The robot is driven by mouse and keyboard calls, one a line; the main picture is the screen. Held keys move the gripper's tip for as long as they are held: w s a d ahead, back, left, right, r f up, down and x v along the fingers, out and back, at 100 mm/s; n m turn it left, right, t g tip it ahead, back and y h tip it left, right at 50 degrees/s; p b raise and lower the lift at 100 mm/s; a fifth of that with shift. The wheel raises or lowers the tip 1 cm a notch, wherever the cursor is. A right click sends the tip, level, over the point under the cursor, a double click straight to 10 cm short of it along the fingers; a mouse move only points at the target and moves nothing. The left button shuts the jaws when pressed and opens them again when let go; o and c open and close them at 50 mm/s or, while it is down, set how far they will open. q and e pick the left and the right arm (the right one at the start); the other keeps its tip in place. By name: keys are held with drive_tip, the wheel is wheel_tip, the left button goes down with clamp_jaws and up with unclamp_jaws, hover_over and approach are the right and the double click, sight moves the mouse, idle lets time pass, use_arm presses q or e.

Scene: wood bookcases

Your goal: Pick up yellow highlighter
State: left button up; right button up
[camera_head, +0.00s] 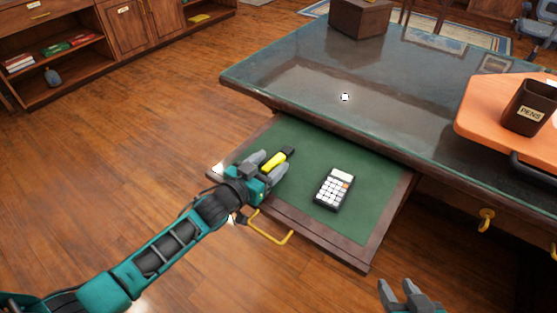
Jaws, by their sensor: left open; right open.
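The yellow highlighter (273,162) with a dark cap lies in the open green-lined drawer (310,221), towards its left side. My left gripper (267,167) reaches over the drawer's front edge, with its open fingers around or just above the highlighter. I cannot tell whether the fingers touch it. Part of the highlighter is hidden by the fingers. My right gripper (404,293) is open and empty at the bottom edge of the picture, in front of and below the drawer.
A white-keyed calculator (334,189) lies in the drawer right of the highlighter. The glass-topped desk (330,90) overhangs the drawer's back. A yellow drawer handle (270,233) sticks out in front. A pen cup (529,106) stands on an orange board (482,108) at the right.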

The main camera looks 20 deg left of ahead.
use_arm(q)
drive_tip(key=shift+x, duration=0.9)
drive_tip(key=c, duration=1.1)
